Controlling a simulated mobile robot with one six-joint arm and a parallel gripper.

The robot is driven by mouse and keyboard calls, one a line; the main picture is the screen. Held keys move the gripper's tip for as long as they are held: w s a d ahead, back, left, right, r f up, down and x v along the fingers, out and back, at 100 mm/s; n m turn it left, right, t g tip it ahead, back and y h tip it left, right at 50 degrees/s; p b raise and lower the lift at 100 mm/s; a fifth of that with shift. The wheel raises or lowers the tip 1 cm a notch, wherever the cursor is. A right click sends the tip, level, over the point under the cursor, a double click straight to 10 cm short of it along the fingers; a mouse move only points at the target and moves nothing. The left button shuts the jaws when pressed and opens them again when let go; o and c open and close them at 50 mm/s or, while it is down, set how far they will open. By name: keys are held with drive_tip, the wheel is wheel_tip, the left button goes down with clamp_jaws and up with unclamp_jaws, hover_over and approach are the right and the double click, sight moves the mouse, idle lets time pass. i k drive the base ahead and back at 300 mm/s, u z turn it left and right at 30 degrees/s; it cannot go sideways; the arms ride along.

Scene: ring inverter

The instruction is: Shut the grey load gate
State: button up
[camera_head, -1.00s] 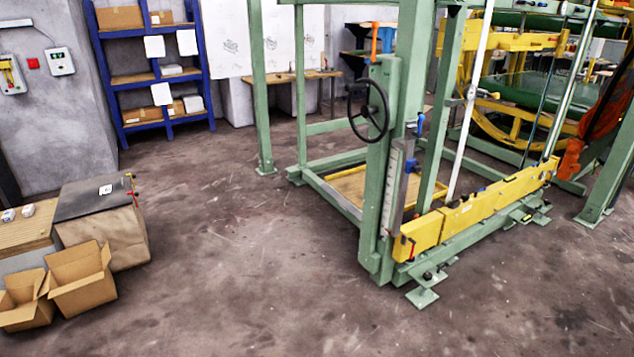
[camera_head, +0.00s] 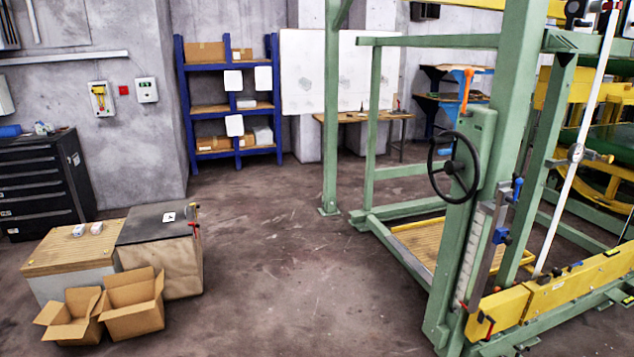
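I cannot tell for sure which part is the grey load gate. A narrow grey upright strip (camera_head: 487,255) stands beside the front post of the green frame (camera_head: 463,225), with blue clamps on it. A long pale bar (camera_head: 572,180) leans to its right, with a round fitting at mid-height. Whether either is the gate, and whether a gate is open or shut, does not show. My gripper is not in view.
A black handwheel (camera_head: 454,167) sticks out from the green post. A yellow beam (camera_head: 560,292) runs low at the right. Open cardboard boxes (camera_head: 133,305), a dark-topped crate (camera_head: 160,250) and a black drawer cabinet (camera_head: 40,185) stand left. The middle floor (camera_head: 285,260) is clear.

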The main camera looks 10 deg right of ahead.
sight(411, 260)
drive_tip(key=u, duration=0.5)
drive_tip(key=i, duration=2.35)
drive_tip(key=z, duration=0.35)
drive_tip(key=i, duration=0.8)
drive_tip(key=z, duration=0.5)
drive_tip(key=i, duration=0.6)
drive_tip(key=z, duration=0.3)
